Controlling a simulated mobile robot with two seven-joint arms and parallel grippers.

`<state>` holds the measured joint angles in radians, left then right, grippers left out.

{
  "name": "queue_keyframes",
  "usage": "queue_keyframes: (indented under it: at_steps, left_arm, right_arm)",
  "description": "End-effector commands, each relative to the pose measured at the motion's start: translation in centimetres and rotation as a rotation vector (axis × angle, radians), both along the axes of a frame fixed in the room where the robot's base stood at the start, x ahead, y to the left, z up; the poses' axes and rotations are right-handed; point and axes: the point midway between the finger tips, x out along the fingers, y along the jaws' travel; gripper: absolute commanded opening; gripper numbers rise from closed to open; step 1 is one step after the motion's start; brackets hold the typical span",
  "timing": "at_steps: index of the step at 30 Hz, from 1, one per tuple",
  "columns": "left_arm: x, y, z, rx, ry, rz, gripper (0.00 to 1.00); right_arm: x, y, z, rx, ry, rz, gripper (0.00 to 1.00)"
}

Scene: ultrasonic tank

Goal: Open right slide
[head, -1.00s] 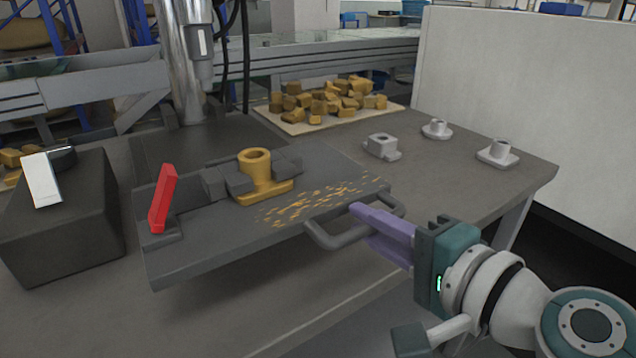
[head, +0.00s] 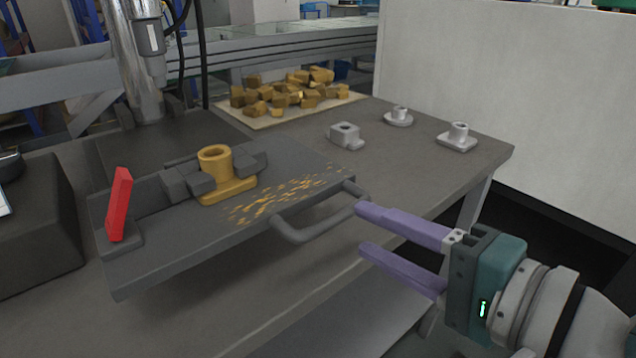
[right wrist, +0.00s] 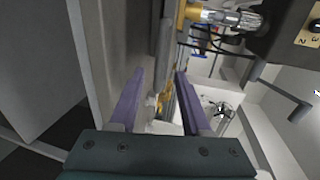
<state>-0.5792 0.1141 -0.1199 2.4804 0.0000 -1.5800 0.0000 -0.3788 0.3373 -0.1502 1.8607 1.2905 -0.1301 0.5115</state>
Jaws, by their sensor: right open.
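The dark grey slide plate (head: 190,245) juts out over the table's front side in the head view, with a dark bed behind it. Its grey bar handle (head: 297,237) is on its front right edge. A yellow flanged part (head: 213,178) stands upright between grey clamp blocks on the plate. My right gripper (head: 361,228) is open, its two purple fingers spread and empty. The fingertips are just right of the handle and look clear of it. In the right wrist view both fingers (right wrist: 155,95) show apart. My left gripper is out of view.
A red lever (head: 120,205) stands at the plate's left end. Yellow chips lie on the plate. A board with many yellow blocks (head: 285,95) is behind. Several grey parts, including a square one (head: 345,135), stand on the table's right. A white partition (head: 500,80) is beyond.

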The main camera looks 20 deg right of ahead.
Motion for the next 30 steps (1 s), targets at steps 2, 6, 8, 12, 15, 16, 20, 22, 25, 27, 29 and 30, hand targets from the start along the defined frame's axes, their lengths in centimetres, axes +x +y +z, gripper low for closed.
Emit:
queue_keyframes:
  at_steps: [2, 6, 8, 12, 15, 16, 20, 22, 25, 27, 29, 30]
  left_arm:
    - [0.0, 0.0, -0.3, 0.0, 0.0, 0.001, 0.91]
    - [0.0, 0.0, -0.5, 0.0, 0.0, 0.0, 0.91]
    - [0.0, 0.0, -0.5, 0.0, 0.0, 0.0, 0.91]
    - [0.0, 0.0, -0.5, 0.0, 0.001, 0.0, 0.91]
    - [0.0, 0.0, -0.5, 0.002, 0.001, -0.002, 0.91]
    - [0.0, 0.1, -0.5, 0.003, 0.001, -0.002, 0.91]
    - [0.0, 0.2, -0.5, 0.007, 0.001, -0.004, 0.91]
    - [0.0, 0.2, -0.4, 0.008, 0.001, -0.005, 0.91]
    - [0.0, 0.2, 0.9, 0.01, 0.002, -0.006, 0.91]
    - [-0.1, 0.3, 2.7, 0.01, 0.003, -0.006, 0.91]
    - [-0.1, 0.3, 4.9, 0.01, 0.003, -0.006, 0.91]
    - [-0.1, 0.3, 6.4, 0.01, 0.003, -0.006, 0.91]
  right_arm:
    - [-1.2, -0.4, 0.0, -0.002, 0.002, 0.0, 0.48]
    - [-2.2, -0.8, 0.4, 0.0, 0.001, 0.0, 0.48]
    - [-2.4, -0.9, 0.5, 0.0, 0.0, 0.0, 0.48]
    - [-2.5, -0.9, 0.6, 0.0, -0.001, 0.0, 0.48]
    - [-2.5, -0.9, 0.6, 0.0, -0.001, 0.0, 0.48]
    - [-2.5, -0.9, 0.6, 0.0, -0.001, -0.001, 0.48]
    - [-2.5, -0.9, 0.6, 0.0, -0.001, 0.0, 0.48]
    - [-2.5, -0.8, 0.7, -0.003, -0.001, 0.004, 0.48]
    - [-3.0, 0.5, 2.1, -0.057, -0.007, 0.066, 0.48]
    - [-4.0, 2.6, 3.8, -0.157, -0.012, 0.172, 0.48]
    - [-5.3, 4.6, 5.6, -0.292, -0.015, 0.296, 0.48]
    - [-6.4, 5.8, 6.6, -0.403, -0.012, 0.387, 0.48]
